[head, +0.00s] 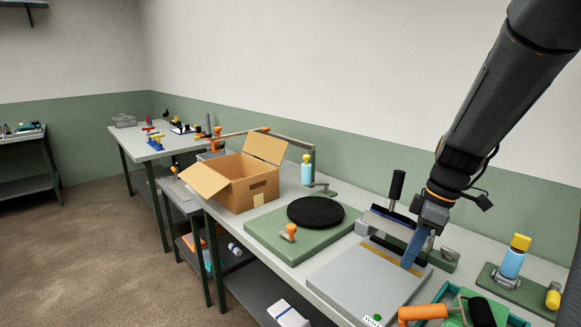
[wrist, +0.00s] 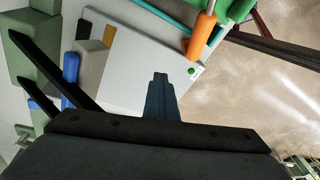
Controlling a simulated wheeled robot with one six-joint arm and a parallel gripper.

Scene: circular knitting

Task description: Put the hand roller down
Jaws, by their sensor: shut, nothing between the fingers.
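In the wrist view the orange handle (wrist: 200,38) shows at the top, and the rest is cut off. My gripper (head: 409,262) has blue fingertips and points down over the grey plate, apart from the roller, behind it. It is shut and empty. Its fingers (wrist: 161,92) meet in the wrist view.
A grey plate (head: 345,290) with a green button lies under my gripper. A lever device with a black handle (head: 397,187) stands behind it. A green board with a black disc (head: 315,212) and an open cardboard box (head: 232,185) are further left. A blue bottle (head: 513,262) stands right.

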